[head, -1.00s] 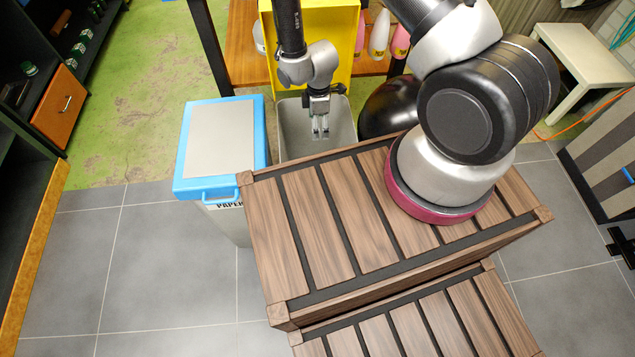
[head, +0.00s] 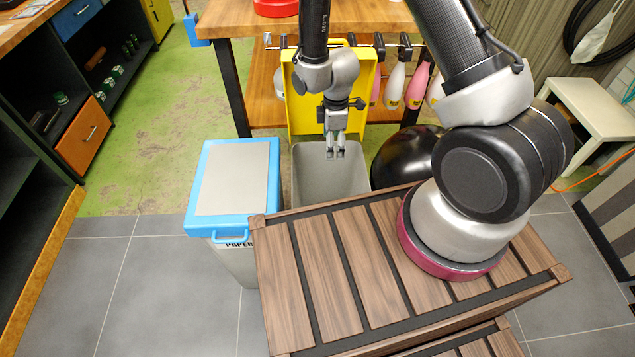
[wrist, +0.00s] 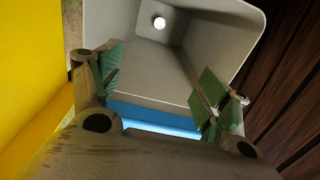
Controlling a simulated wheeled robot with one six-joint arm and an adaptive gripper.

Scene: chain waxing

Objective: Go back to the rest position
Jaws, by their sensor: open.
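My gripper (head: 335,153) hangs fingers down over the open grey bin with the raised yellow lid in the head view. In the wrist view my gripper (wrist: 162,92) shows two fingers with green pads, spread wide apart with nothing between them. The grey bin (head: 311,188) lies beyond the fingers, and its inside (wrist: 150,60) looks empty apart from a small bright round spot at the far end. The yellow lid (head: 302,112) stands up behind the bin.
A bin with a blue-rimmed lid (head: 272,185), marked PAPER, stands left of the grey bin. A dark rounded object (head: 405,160) is at its right. A wooden workbench (head: 372,20) with hanging bottles (head: 418,85) is behind. Open floor (head: 150,270) lies at left.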

